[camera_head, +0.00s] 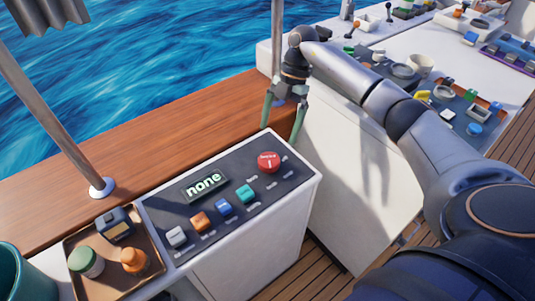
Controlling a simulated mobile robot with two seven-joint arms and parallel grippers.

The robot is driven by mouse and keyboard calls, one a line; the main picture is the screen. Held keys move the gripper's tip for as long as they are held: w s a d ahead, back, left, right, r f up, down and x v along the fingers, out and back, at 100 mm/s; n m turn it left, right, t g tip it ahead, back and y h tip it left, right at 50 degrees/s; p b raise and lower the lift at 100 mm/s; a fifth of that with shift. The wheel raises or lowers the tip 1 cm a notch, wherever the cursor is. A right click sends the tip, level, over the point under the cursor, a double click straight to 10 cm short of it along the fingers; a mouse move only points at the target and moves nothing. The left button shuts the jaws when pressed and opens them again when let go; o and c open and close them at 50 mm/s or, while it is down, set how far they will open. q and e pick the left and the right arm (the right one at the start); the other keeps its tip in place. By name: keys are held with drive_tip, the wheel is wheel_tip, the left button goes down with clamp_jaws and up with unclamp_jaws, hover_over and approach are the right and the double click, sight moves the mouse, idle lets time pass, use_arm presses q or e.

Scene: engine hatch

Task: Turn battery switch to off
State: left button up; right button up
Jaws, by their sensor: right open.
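A dark panel (178,212) lies on top of a white console in the middle of the view. A round red knob (268,161) with small white markings sits at its far right end. It looks like the battery switch, but its lettering is too small to read. My right gripper (283,122) is beyond the panel's far right end, over the wooden rail edge. Its two greenish fingers point down, spread apart, with nothing between them. It is apart from the red knob. My left gripper is not in view.
A display (205,186) reads "none". White, orange, blue and teal switches (245,193) line the panel. A brown tray (142,287) with small items stands at left, near a metal post (60,125). Another console (465,105) with many controls is at right, behind my arm.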

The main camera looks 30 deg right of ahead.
sight(269, 159)
drive_tip(key=x, duration=0.9)
drive_tip(key=shift+a, duration=0.1)
drive_tip(key=shift+w, duration=0.1)
drive_tip(key=c, duration=1.3)
